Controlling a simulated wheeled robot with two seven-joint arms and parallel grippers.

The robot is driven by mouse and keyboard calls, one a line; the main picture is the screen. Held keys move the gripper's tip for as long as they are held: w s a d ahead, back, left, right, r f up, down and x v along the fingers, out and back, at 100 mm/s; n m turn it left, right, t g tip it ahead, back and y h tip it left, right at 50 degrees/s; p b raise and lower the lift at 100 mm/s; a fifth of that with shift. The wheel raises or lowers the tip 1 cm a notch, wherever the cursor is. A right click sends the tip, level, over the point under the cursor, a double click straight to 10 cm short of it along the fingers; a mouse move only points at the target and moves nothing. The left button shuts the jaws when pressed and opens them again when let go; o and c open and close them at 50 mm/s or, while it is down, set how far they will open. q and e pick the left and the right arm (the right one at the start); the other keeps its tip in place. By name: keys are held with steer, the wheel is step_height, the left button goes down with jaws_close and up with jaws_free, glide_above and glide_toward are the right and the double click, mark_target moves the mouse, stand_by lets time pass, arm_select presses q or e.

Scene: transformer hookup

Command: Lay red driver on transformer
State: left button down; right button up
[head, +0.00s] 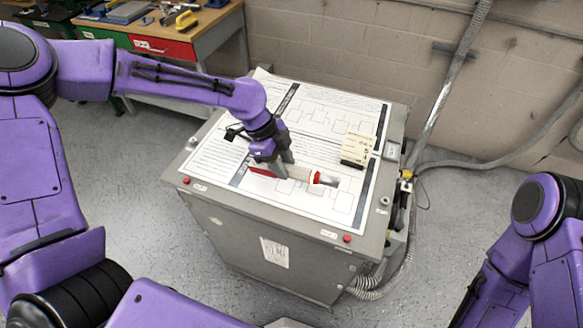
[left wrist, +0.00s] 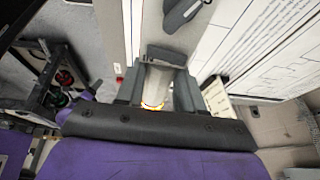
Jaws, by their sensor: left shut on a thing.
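The transformer (head: 275,248) is a grey cabinet with printed diagram sheets on its top. My left gripper (head: 284,170) is low over the front middle of that top, pointing down and shut on the red driver (head: 316,178). Red shows on both sides of the fingers in the head view, with a pale part between and a dark end at the right. Whether the driver touches the top cannot be told. In the left wrist view a pale round piece (left wrist: 156,84) shows between the fingers. My right arm is at the lower right; its gripper is out of view.
A cream block with a dark base (head: 357,148) stands on the transformer top, right of my left gripper. A workbench (head: 195,25) with tools and a red drawer is at the back left. Conduits and cables (head: 408,190) run along the transformer's right side.

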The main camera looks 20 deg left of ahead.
arm_select(q)
steer(key=w+f, duration=0.2)
steer(key=f, duration=0.1)
steer(key=w+f+p, duration=0.1)
steer(key=shift+w+d+f, duration=0.3)
steer(key=shift+w+d, duration=0.05)
steer(key=shift+w, duration=0.05)
step_height(320, 180, down, 2)
steer(key=shift+s+f+p, duration=0.1)
steer(key=shift+p, duration=0.45)
steer(key=shift+s+d+f, duration=0.1)
steer(key=shift+f, duration=0.05)
steer(key=c, duration=1)
jaws_free()
steer(key=shift+f, duration=0.15)
steer(key=shift+o, duration=1.4)
